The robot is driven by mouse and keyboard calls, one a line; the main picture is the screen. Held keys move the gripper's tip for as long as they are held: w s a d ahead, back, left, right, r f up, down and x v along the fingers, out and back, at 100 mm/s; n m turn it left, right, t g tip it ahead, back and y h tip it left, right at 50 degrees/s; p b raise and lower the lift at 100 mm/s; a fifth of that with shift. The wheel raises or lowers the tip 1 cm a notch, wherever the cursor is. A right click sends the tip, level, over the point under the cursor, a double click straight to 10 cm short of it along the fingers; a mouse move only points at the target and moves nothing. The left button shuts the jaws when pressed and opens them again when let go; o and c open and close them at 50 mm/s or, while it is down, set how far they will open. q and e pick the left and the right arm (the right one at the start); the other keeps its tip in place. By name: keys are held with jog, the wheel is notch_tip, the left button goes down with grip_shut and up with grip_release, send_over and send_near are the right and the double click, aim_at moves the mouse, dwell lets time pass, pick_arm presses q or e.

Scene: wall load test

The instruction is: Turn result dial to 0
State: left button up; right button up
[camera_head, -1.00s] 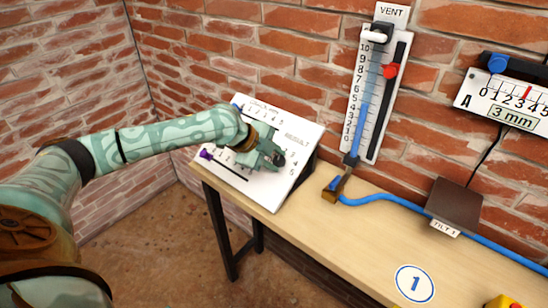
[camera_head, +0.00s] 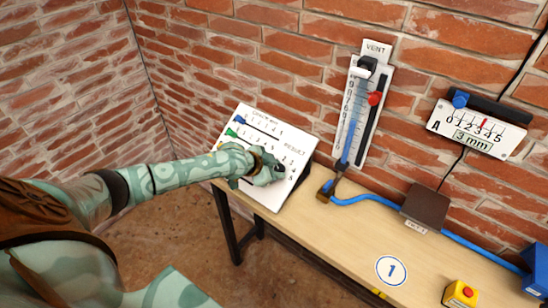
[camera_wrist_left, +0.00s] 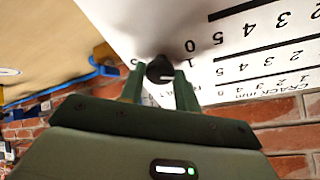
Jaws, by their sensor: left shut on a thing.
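The white panel (camera_head: 291,131) stands tilted at the left end of the bench, marked CRACK mm and RESULT. The result dial is a black round knob (camera_wrist_left: 160,67) with a pale line on its face pointing right in the left wrist view. The numbers 0 and 1 show upside down to its right there, and part of a 5 to its left. My left gripper (camera_head: 277,174) is shut on the dial, its two fingers on either side of it in the left wrist view (camera_wrist_left: 159,86). In the head view my gripper mostly covers the dial. My right gripper is out of view.
Slider scales with a blue knob (camera_head: 240,119) and a green knob (camera_head: 231,132) are on the panel. A VENT gauge (camera_head: 362,105) and an A gauge (camera_head: 478,127) hang on the brick wall. A blue hose (camera_head: 370,198) and yellow-red button (camera_head: 460,294) are on the bench.

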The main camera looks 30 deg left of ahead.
pick_arm(q)
jog(key=n+y+p, duration=0.1)
jog(key=n+p, duration=0.4)
jog(key=p, duration=0.1)
jog(key=shift+s+d+t, duration=0.1)
jog(key=shift+d+t, duration=0.05)
jog(key=shift+t, duration=0.25)
jog(key=shift+f+n+y+p, duration=0.1)
jog(key=shift+n+y+p, duration=0.5)
jog(key=shift+n+p, duration=0.7)
jog(key=o, duration=1)
jog(key=shift+c, duration=0.2)
